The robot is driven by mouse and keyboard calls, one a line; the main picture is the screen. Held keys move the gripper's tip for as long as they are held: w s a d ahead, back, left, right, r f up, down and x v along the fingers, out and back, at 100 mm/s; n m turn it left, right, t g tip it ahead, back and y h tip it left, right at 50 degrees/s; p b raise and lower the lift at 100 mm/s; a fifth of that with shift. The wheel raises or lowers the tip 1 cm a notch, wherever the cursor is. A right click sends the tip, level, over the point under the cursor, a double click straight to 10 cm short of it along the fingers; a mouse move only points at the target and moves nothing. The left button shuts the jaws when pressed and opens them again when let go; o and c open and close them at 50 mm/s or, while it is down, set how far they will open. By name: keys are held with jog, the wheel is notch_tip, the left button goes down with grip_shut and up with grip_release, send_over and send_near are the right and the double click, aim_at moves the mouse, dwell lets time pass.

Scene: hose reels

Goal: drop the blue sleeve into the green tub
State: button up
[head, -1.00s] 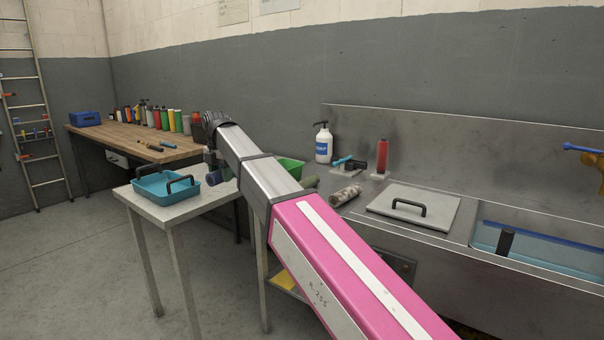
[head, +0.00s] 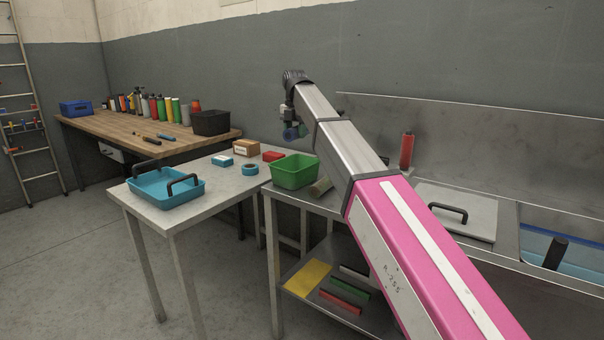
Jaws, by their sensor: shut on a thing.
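The green tub (head: 289,177) is open-topped and stands at the left end of the steel counter. My gripper (head: 291,130) is up behind and above the tub in the picture, at the far end of my arm. It is shut on a small dark blue piece, which looks like the blue sleeve (head: 290,134). The fingers are small and partly hidden by the arm's end, so the exact grip is unclear. The sleeve appears in the air, apart from the tub.
A brownish cylinder (head: 321,187) lies right of the tub. A red bottle (head: 406,151) stands right.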

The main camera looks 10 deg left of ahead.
jog(key=shift+f, duration=2.95)
jog(key=o, duration=1)
notch_tip(320, 180, up, 10)
jog(key=shift+f, duration=0.1)
jog(key=shift+r, duration=0.55)
jog(key=shift+s, duration=0.1)
